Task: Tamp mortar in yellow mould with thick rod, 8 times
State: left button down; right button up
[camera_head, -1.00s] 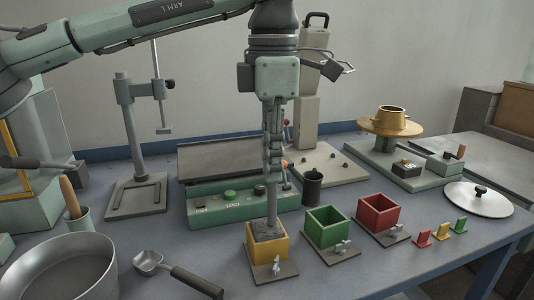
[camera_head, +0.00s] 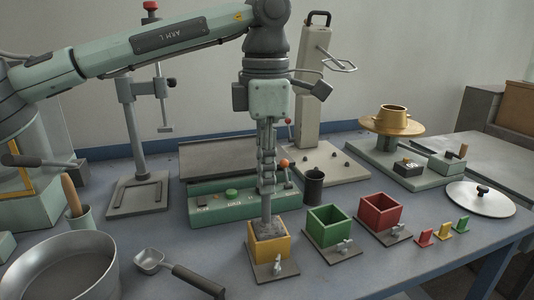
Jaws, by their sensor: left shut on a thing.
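The yellow mould (camera_head: 270,251) stands on its plate at the front middle of the bench, with grey mortar (camera_head: 278,229) showing inside it. My left gripper (camera_head: 266,185) points straight down above the mould and is shut on the thick rod (camera_head: 266,212). The rod is upright and its lower end is in the mould, at the mortar; how deep it sits is hidden. My right gripper is not in view.
A green mould (camera_head: 328,229) and a red mould (camera_head: 380,214) stand to the right. A dark cup (camera_head: 314,187) and a green machine (camera_head: 225,203) are behind. A scoop (camera_head: 150,261) and a large pan (camera_head: 62,272) lie at the left front.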

pick_arm(q)
jog(key=r, duration=0.4)
jog(key=shift+s+d, duration=0.2)
jog(key=shift+s, duration=0.1)
notch_tip(320, 180, down, 4)
notch_tip(320, 180, up, 4)
